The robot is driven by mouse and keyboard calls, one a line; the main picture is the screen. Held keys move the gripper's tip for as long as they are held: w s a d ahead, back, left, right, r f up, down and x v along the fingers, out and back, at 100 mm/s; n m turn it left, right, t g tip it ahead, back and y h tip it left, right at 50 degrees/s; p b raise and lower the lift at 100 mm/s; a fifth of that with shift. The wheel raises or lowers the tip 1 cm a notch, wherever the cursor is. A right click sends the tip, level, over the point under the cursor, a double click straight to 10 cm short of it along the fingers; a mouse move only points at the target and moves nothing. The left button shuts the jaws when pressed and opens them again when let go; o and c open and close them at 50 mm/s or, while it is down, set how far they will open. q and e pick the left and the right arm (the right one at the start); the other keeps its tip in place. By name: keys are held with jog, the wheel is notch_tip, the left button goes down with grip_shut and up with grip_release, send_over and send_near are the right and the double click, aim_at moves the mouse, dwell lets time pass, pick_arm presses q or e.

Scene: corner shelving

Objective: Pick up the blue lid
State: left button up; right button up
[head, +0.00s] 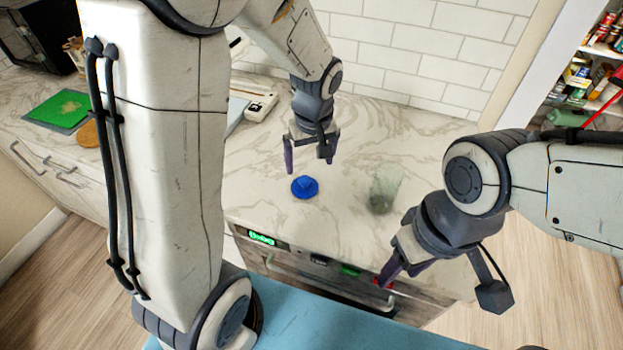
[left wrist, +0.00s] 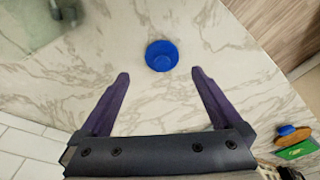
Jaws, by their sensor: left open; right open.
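The blue lid (head: 304,187) is a small round disc with a raised knob, lying on the marble counter. My left gripper (head: 311,165) is open and empty above the counter, slightly behind the lid in the head view. In the left wrist view the lid (left wrist: 161,55) lies beyond the two spread purple fingers of my left gripper (left wrist: 160,78), roughly centred between them and not touched. My right gripper (head: 397,277) is open at the counter's front edge, to the right of the lid, with no object seen in it.
A clear glass container (head: 384,188) stands right of the lid. A white appliance (head: 257,100) sits at the back left. A green board (head: 60,108) and an orange round item (head: 90,134) lie on the left counter. The marble around the lid is clear.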

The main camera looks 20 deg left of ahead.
pick_arm(q)
send_over(305, 179)
jog(key=s, duration=0.1)
jog(key=shift+n, duration=0.4)
jog(key=f, duration=0.5)
jog(key=shift+s+d, duration=0.15)
jog(key=shift+d, duration=0.15)
jog(key=shift+w+a+f+p, duration=0.1)
jog(key=shift+w+f+p, duration=0.1)
jog(key=shift+f+p, duration=0.5)
jog(key=f, duration=0.3)
jog(key=w+f, duration=0.1)
jog(key=shift+a+f, duration=0.2)
jog(key=shift+a, duration=0.1)
jog(key=c, duration=1.1)
